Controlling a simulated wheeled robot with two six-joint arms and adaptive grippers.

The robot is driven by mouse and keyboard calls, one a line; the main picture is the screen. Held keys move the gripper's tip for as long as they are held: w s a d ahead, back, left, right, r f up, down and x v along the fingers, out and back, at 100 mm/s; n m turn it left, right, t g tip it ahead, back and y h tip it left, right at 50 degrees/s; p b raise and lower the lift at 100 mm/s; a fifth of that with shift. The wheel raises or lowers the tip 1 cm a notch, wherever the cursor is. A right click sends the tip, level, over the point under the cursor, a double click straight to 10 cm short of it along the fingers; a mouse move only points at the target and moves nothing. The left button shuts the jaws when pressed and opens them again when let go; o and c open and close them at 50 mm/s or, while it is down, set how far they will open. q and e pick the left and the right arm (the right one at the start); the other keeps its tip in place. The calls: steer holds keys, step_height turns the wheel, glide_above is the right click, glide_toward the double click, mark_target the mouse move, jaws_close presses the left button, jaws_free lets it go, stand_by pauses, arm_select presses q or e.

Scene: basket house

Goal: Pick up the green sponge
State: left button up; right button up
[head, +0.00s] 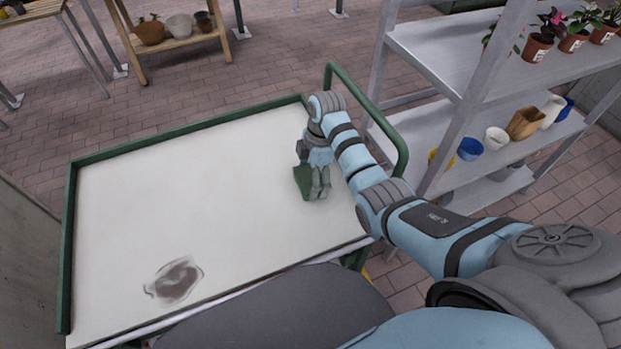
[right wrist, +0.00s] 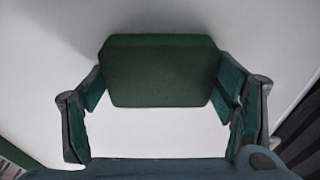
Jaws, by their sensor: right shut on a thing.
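The green sponge (head: 304,183) is at the right part of the white-topped cart (head: 190,190), under my right gripper (head: 318,190). In the right wrist view the sponge (right wrist: 160,70) is a dark green block with cut corners. The two fingers of my right gripper (right wrist: 162,98) press against its left and right sides, so the gripper is shut on it. Whether the sponge touches the cart top or is slightly above it, I cannot tell. My left gripper is not in view.
A dark smudge (head: 175,280) marks the cart top at the front left. The cart has a green raised rim and a green handle (head: 388,105) at the right. A metal shelf (head: 440,60) with pots and cups stands to the right. The cart's middle is clear.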

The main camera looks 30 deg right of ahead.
step_height(320, 180, up, 20)
steer(key=p, duration=1.3)
steer(key=c, duration=0.3)
